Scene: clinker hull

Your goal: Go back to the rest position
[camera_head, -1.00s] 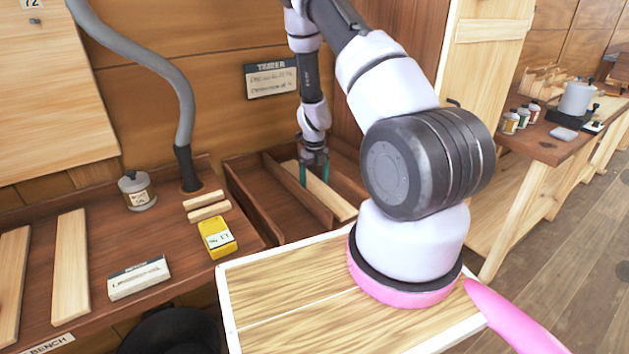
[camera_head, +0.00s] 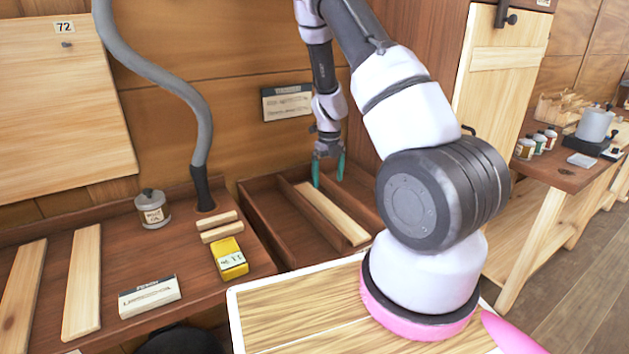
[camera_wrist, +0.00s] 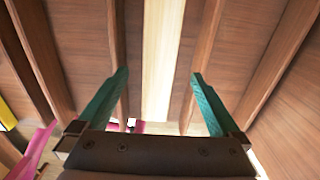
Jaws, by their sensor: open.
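My gripper (camera_head: 329,171) is above the divided wooden tray (camera_head: 262,217) at the back of the bench, its two green fingers apart with nothing between them. A pale wooden strip (camera_head: 334,214) lies lengthwise in one compartment of the tray, below the fingers. In the wrist view the open fingers (camera_wrist: 154,100) stand either side of the pale strip (camera_wrist: 162,60), which lies beyond them on the tray floor. The strip is apart from the fingers.
A grey hose (camera_head: 193,110) hangs near the back wall. A side bench (camera_head: 565,176) stands at right.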

